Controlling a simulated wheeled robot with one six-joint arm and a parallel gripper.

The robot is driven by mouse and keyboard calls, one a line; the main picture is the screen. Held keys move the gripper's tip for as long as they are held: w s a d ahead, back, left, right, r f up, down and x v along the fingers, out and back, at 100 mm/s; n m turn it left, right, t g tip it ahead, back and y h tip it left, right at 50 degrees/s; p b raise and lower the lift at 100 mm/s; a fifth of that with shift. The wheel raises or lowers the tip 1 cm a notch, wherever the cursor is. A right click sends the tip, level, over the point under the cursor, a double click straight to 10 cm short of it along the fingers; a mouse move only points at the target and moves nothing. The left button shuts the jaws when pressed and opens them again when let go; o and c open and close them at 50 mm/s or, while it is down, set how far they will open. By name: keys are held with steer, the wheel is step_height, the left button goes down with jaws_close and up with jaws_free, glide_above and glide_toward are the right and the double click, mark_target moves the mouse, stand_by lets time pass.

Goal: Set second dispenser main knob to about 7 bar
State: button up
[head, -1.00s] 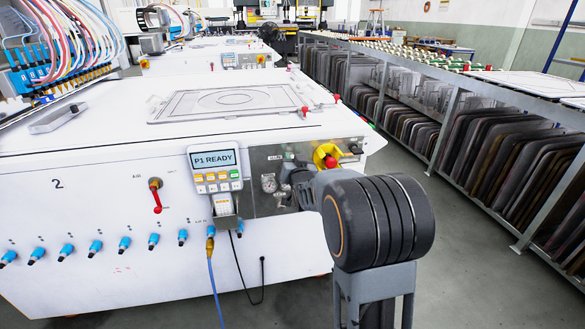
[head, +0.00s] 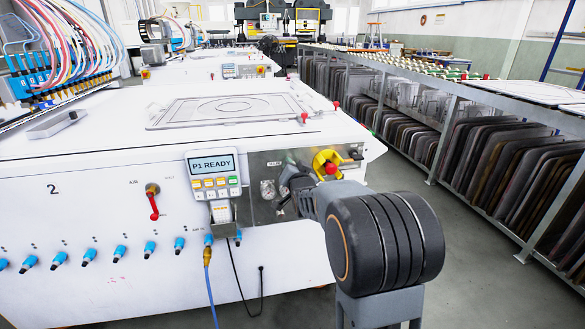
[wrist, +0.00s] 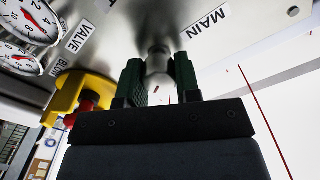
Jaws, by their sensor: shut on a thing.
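The main knob (wrist: 158,62) is a pale metal knob under the MAIN label (wrist: 207,22) on the metal panel. My gripper (wrist: 158,76) has its green fingers on both sides of this knob and is shut on it. In the head view my gripper (head: 300,188) reaches the panel, and the arm and fingers hide the knob. Two white gauges with red needles (wrist: 30,20) (wrist: 22,58) show at the left of the wrist view, both cut by the frame edge. I cannot tell which gauge belongs to the knob or read its pressure surely.
A yellow-backed red button (wrist: 85,104) sits close left of my gripper; it also shows in the head view (head: 329,165). The P1 READY display (head: 212,165) and a red-handled valve (head: 153,200) are on the front marked 2. Storage racks (head: 470,140) line the right, beyond open floor.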

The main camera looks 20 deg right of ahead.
steer(key=o, duration=0.9)
steer(key=shift+s+a+p, duration=0.4)
steer(key=shift+s+a, duration=0.05)
steer(key=shift+s, duration=1.8)
steer(key=shift+s+a+p, duration=0.35)
steer(key=shift+s+a, duration=0.15)
steer(key=shift+s, duration=1.75)
steer(key=shift+s+a+p, duration=0.4)
steer(key=shift+s+a, duration=0.05)
steer(key=shift+s, duration=1.8)
